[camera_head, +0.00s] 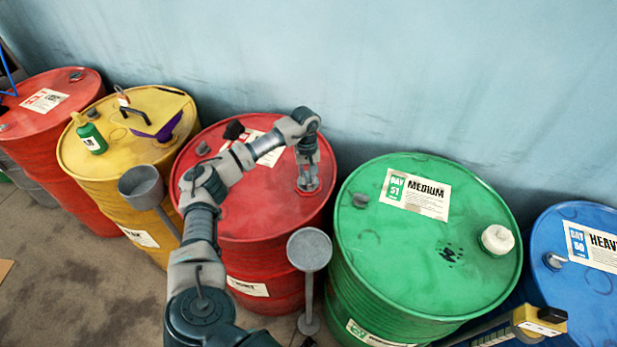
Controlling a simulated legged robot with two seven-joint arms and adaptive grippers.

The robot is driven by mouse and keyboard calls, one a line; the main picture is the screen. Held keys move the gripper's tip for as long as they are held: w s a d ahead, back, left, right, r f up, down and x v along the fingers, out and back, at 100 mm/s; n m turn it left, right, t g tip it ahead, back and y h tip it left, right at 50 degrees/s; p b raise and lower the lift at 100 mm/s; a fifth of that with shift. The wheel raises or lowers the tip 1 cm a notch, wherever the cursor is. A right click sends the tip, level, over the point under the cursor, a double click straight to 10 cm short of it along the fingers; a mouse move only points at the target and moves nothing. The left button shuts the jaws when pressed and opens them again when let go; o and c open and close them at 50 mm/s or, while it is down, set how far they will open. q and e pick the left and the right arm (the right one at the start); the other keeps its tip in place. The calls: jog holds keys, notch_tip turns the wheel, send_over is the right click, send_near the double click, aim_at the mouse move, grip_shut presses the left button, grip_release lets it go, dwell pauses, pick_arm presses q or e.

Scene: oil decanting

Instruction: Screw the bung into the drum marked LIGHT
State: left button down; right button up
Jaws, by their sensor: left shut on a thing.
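The red drum (235,218) in the middle carries a front label that seems to read LIGHT. My arm covers part of its top label. My left gripper (307,184) points down at the right side of this drum's lid. It is shut on a small bung, mostly hidden by the fingers, at a round fitting in the lid. I cannot tell how deep the bung sits.
A green MEDIUM drum (400,260) with a white cap (497,240) stands right, then a blue HEAVY drum (590,290). A yellow drum (90,160) holding a green bottle (91,137) stands left. Grey stands (309,250) (142,187) flank my arm.

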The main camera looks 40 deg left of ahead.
pick_arm(q)
jog(key=shift+f, duration=0.1)
jog(key=c, duration=1.3)
grip_release()
jog(key=shift+o, duration=1.3)
jog(key=shift+w+a, duration=0.1)
jog(key=shift+r, duration=0.25)
notch_tip(320, 180, up, 11)
jog(key=w+a, duration=0.1)
jog(key=shift+a, duration=0.25)
jog(key=shift+w+r, duration=0.1)
